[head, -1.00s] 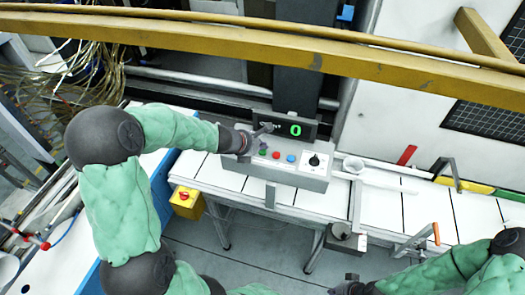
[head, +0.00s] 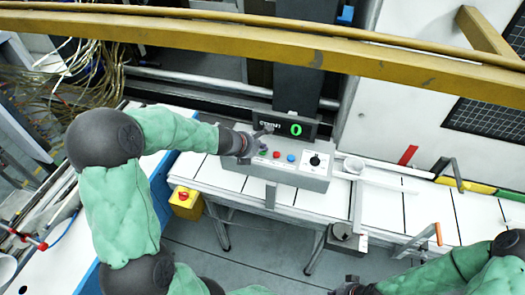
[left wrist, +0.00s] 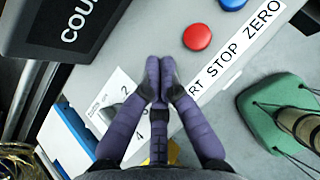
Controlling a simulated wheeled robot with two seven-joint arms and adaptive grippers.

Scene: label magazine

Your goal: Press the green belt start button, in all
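The grey control box (head: 312,182) stands on the white-topped bench. The red button (head: 276,154) and blue button (head: 291,157) sit on its top. The left wrist view also shows the red button (left wrist: 197,36) and the blue button (left wrist: 232,3) at its top edge. A label strip (left wrist: 238,45) reads "...RT STOP ZERO", its start covered by my fingers. The green button cannot be made out in the wrist view; my fingers cover that area. My left gripper (left wrist: 160,75) is shut and empty, fingertips together, over the start end of the label. Contact cannot be told. My right gripper (head: 350,287) is low in the head view, fingers unclear.
A count display (head: 290,126) showing a green 0 stands behind the buttons. A dial (head: 315,161) is on the box's right side. A yellow box with a red button (head: 185,200) hangs at the bench's left front. A yellow beam (head: 300,47) crosses above.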

